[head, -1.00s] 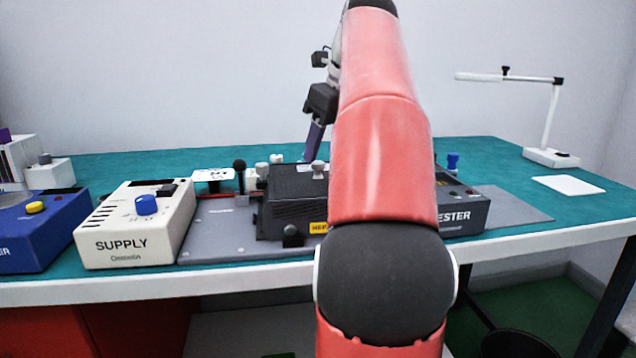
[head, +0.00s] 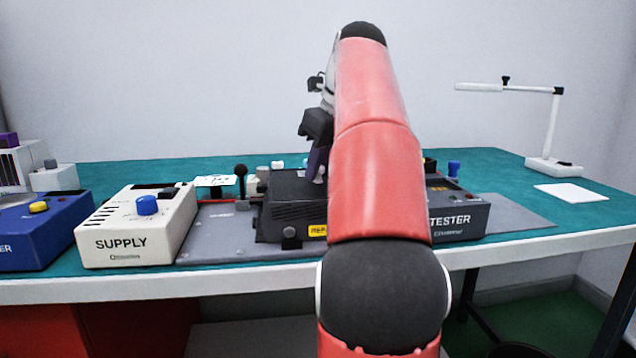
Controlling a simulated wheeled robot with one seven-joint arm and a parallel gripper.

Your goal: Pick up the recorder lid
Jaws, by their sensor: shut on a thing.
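The recorder is a dark grey box (head: 290,222) with a yellow label, on a grey plate on the bench. Its dark lid (head: 290,186) lies on top and has a small pale knob, partly hidden by the gripper fingers. My gripper (head: 318,174) points down with purple fingers at the knob and is shut on it. The lid looks level and seated on the box; no gap shows. My arm hides the right side of the recorder and lid.
The cream SUPPLY box (head: 138,232) stands left of the recorder, and the dark TESTER box (head: 460,216) stands right. A black-knobbed lever (head: 241,175) rises behind the plate. A white lamp (head: 552,130) stands at the back right. Free bench lies on the right.

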